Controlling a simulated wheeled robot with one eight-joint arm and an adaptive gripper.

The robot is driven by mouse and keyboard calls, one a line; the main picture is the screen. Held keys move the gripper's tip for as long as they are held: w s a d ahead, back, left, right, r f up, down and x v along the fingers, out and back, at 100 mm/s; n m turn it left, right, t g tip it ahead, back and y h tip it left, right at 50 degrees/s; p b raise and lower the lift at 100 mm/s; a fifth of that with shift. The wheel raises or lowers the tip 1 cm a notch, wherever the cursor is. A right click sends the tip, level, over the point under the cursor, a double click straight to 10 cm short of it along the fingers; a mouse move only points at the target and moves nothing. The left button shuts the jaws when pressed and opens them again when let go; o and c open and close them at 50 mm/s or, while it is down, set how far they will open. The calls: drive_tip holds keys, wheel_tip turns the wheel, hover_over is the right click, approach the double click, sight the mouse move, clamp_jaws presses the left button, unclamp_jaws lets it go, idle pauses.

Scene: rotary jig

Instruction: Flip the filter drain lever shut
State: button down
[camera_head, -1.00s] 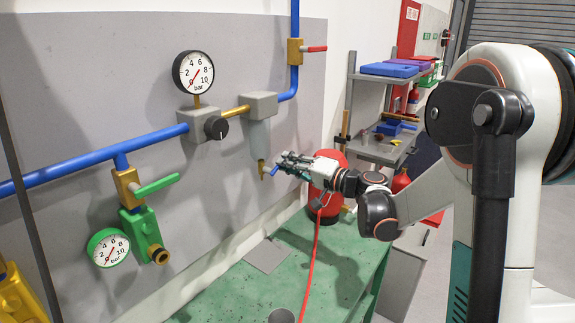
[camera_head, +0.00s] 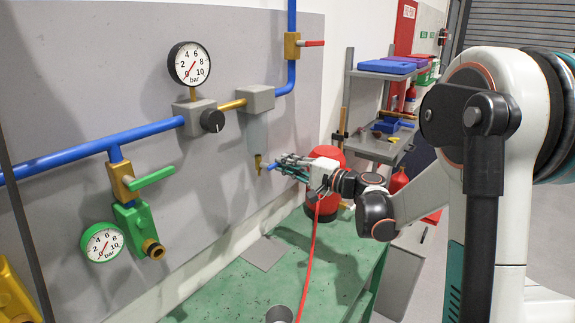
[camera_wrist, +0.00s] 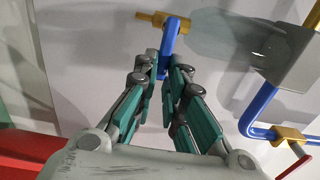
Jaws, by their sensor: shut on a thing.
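The filter bowl (camera_head: 257,132), grey and translucent, hangs under a grey block on the wall panel. A small brass drain fitting (camera_head: 258,162) is at its lower end; it also shows at the top of the wrist view (camera_wrist: 150,18). The blue drain lever (camera_wrist: 171,35) runs from the fitting in between my fingers, which hide part of it. In the head view the lever (camera_head: 270,167) is a small blue piece at my fingertips. My gripper (camera_wrist: 167,72) is shut on the lever, just right of the fitting in the head view (camera_head: 282,164).
A blue pipe (camera_head: 75,158) crosses the panel, with a black-knobbed regulator (camera_head: 212,121), gauges and a green-handled valve (camera_head: 150,177). A red cylinder (camera_head: 327,165) and red hose (camera_head: 309,262) are close to my gripper. The green bench (camera_head: 235,293) below is mostly clear.

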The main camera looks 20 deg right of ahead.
drive_tip(key=c, duration=1.7)
unclamp_jaws()
drive_tip(key=shift+o, duration=0.2)
drive_tip(key=v, duration=1.2)
drive_tip(key=shift+a, duration=0.1)
